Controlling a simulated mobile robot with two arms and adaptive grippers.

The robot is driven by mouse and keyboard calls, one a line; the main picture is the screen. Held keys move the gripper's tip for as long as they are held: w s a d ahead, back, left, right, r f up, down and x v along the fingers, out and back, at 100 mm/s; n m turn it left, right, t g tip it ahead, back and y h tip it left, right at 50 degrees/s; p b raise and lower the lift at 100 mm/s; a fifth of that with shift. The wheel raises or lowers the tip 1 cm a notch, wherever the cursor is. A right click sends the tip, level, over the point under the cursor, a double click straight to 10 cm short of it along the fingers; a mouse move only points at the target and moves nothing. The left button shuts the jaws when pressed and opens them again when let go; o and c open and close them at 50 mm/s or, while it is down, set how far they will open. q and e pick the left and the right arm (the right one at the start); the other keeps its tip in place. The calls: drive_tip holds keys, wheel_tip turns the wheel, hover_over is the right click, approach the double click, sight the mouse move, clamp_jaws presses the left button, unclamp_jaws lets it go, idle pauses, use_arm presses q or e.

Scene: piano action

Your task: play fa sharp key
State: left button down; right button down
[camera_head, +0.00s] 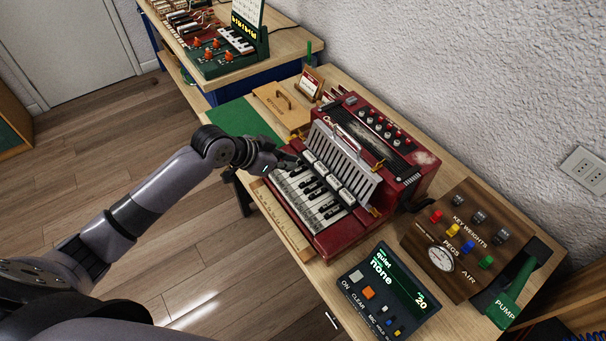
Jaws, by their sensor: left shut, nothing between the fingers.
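A red piano action box (345,236) stands on the wooden bench, with a short keyboard (309,201) of white and black keys along its front. The fa sharp key cannot be singled out at this size. My left gripper (287,162) is shut and empty, at the far left end of the keyboard, over or just above the keys there. I cannot tell whether it touches a key. A small display box (379,285) in front reads "quiet" and "none". My right gripper is not in view.
A wooden panel (478,222) with key weights, coloured pegs, an air gauge and a green pump handle (507,302) stands on the right. A wooden box (279,104) and a green mat (240,119) lie behind the keyboard's left end. A white wall bounds the back.

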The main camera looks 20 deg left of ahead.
use_arm(q)
hover_over(302, 185)
wheel_tip(302, 185, down, 4)
drive_tip(key=shift+d+f+p, duration=0.1)
drive_tip(key=shift+p, duration=0.35)
wheel_tip(302, 185, down, 3)
drive_tip(key=shift+w+d+f+p, duration=0.1)
drive_tip(key=shift+w+f+p, duration=0.1)
drive_tip(key=shift+p, duration=0.2)
drive_tip(key=shift+s+f, duration=0.1)
drive_tip(key=shift+f, duration=0.45)
drive_tip(key=shift+s+f+b, duration=0.1)
drive_tip(key=shift+f+b, duration=0.4)
drive_tip(key=shift+f, duration=0.1)
drive_tip(key=shift+r+p, duration=0.7)
drive_tip(key=shift+r, duration=0.25)
drive_tip(key=shift+r+p, duration=0.1)
drive_tip(key=shift+p, duration=0.2)
